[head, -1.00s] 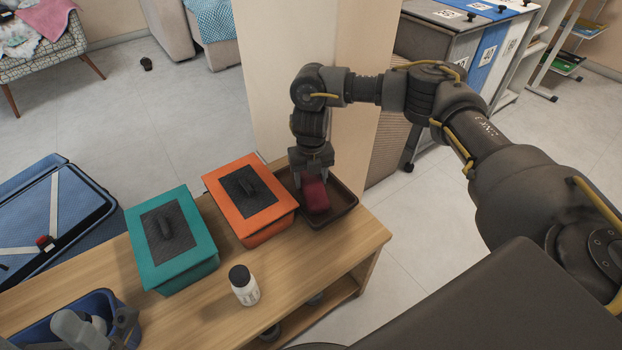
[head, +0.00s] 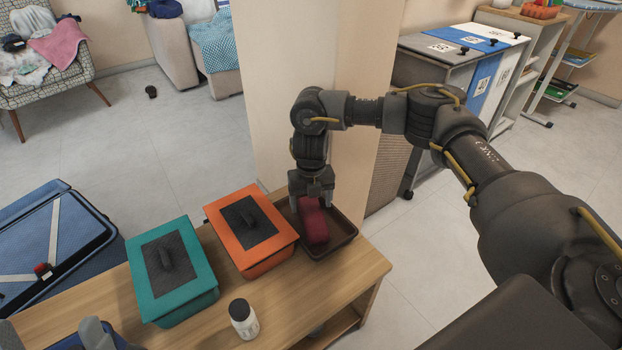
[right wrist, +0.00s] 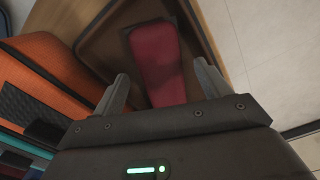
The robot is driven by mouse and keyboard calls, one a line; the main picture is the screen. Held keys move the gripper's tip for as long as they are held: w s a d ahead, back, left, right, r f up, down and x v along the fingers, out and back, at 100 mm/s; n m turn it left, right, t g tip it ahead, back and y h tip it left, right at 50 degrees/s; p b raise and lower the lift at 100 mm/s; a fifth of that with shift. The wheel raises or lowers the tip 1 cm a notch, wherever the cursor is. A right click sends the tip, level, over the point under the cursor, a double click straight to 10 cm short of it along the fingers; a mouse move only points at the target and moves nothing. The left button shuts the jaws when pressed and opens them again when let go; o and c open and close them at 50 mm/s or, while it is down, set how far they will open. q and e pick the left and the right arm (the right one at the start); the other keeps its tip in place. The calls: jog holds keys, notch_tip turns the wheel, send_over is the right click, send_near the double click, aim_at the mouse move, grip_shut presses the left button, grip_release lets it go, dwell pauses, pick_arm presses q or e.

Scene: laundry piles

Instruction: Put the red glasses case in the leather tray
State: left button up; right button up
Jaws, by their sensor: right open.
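The red glasses case (head: 313,225) lies inside the dark brown leather tray (head: 346,245) on the wooden table. It also shows in the right wrist view (right wrist: 157,62), lying lengthwise on the tray floor (right wrist: 103,45). My right gripper (head: 312,200) is open over the back end of the case. In the right wrist view its fingers (right wrist: 160,85) stand apart on either side of the near end, with gaps showing.
An orange lidded box (head: 265,259) stands close to the tray's left side. A teal lidded box (head: 180,298) and a white bottle with a black cap (head: 243,319) are further left on the wooden table (head: 300,305). A pillar (head: 275,100) rises behind the tray.

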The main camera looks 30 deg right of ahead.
aim_at(311, 208)
pick_arm(q)
jog(key=w+d+f+m+g+p, duration=0.2)
jog(key=d+g, duration=0.3)
jog(key=g, duration=0.3)
jog(key=shift+w+d+f+p, duration=0.25)
jog(key=shift+w+f+p, duration=0.35)
jog(key=shift+w+f, duration=0.2)
pick_arm(e)
notch_tip(311, 208, up, 9)
